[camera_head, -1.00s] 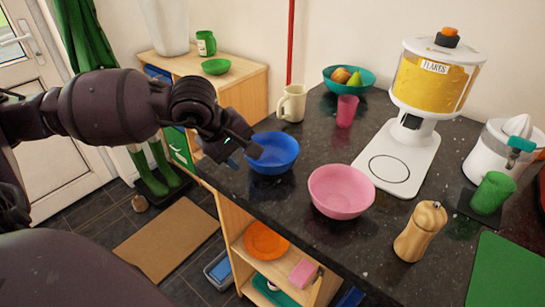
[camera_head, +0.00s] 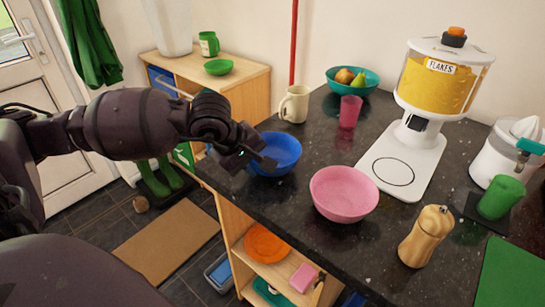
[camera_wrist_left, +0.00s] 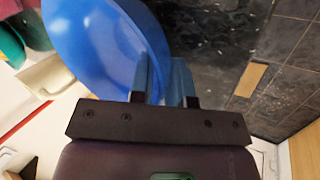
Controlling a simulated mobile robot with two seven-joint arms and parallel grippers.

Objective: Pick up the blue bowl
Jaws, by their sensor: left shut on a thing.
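The blue bowl (camera_head: 282,150) stands on the dark granite counter, near its left edge. My left gripper (camera_head: 262,161) is at the bowl's near left rim, its arm coming in from the left. In the left wrist view the bowl (camera_wrist_left: 95,45) fills the upper left, and the blue fingers of the gripper (camera_wrist_left: 165,80) are shut on its rim, one finger on the inner side and one outside. The bowl looks upright and at counter level; I cannot tell any gap under it. My right gripper is not in view.
A pink bowl (camera_head: 343,197) stands just right of the blue bowl. A cream mug (camera_head: 294,104) and a pink cup (camera_head: 349,112) stand behind. The flakes dispenser (camera_head: 404,160) and a wooden pepper mill (camera_head: 426,236) are further right. The counter's left edge is close to the gripper.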

